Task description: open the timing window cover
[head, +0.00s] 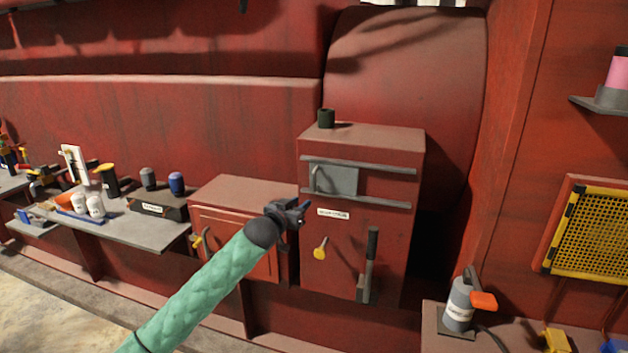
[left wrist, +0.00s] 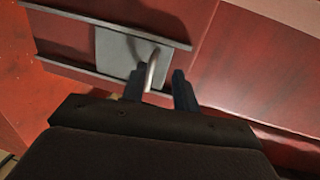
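The timing window cover (head: 342,180) is a grey plate held between two horizontal grey rails on the upper front of a red housing. A light upright bar handle (head: 315,179) stands at its left side. In the left wrist view, the cover (left wrist: 118,55) and the handle (left wrist: 152,70) show just beyond my fingers. My left gripper (head: 303,209) is below and slightly left of the handle in the head view. In the left wrist view its two dark fingers (left wrist: 159,90) are apart, with the handle lined up between them. Contact cannot be told. My right gripper is not seen.
Below the rails are a label, a yellow knob (head: 320,250) and a dark lever (head: 370,262). A lower red cabinet (head: 245,205) and a cluttered shelf (head: 135,232) are on the left. A grey oil can (head: 459,303) stands at lower right. The rail channel right of the cover is clear.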

